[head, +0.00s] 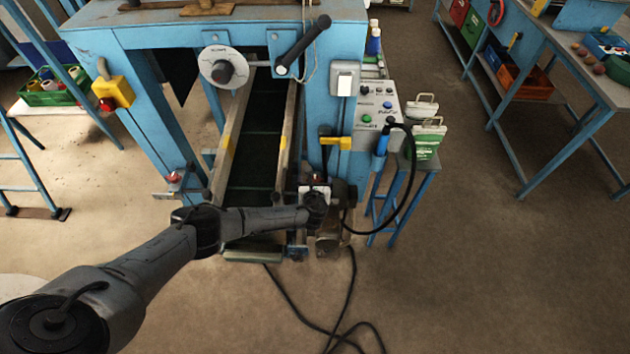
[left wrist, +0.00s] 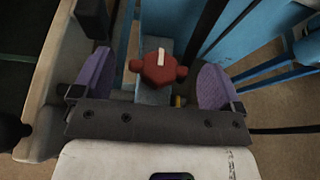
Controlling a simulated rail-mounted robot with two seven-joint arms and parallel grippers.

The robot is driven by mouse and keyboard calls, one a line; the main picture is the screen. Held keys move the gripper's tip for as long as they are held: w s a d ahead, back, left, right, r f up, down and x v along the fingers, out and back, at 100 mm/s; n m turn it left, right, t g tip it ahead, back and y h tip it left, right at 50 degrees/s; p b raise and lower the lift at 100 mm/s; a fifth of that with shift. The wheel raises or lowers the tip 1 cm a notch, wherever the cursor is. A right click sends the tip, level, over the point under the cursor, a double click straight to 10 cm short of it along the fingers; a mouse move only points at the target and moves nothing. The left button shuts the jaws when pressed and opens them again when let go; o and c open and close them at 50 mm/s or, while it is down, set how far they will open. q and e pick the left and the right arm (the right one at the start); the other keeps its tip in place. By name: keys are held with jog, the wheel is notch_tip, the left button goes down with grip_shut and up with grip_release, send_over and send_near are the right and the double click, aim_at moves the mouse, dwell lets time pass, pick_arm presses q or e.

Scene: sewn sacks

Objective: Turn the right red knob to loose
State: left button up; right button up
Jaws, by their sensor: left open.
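The right red knob (left wrist: 158,68) shows in the left wrist view, with rounded lobes at its sides and a white mark pointing up the picture. It sits on a blue-grey bar. My left gripper (left wrist: 157,62) is open, with one purple finger pad on each side of the knob and a gap to each. In the head view my left gripper (head: 318,190) is at the lower right of the conveyor and largely hides this knob. The left red knob (head: 175,178) is on the machine's left side. My right gripper is not in view.
The blue machine frame (head: 150,70) and dark conveyor (head: 255,150) stand behind my gripper. A grey control box (head: 378,110), a black cable (head: 408,185) and a small blue stand (head: 427,190) are close on the right. The floor in front is open apart from cables.

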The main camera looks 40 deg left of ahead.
pick_arm(q)
jog(key=shift+x, duration=0.95)
jog(key=shift+c, duration=0.4)
jog(key=c, duration=0.9)
jog(key=shift+o, duration=0.2)
